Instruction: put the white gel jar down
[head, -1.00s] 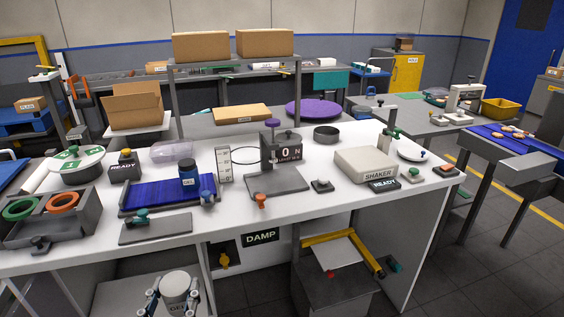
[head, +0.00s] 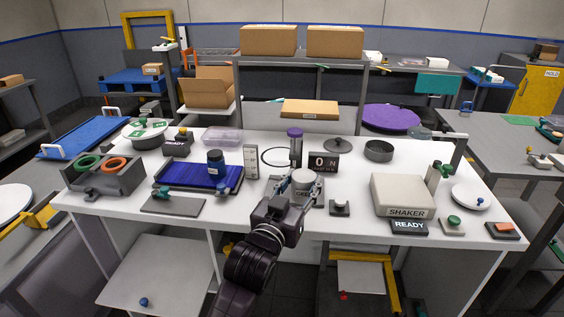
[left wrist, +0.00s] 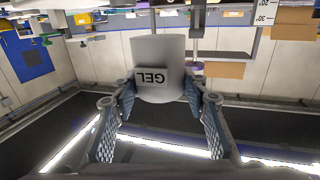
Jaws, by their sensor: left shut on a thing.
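In the head view the jar is over or at the grey plate (head: 318,201) in front of the 0 N display (head: 323,165). The jar and gripper hide much of the plate, and I cannot tell whether the jar touches it. My right gripper is not in view.
A purple-topped post (head: 296,150) stands just behind the jar. A small dark block (head: 340,208) and the shaker (head: 402,194) are to the right.

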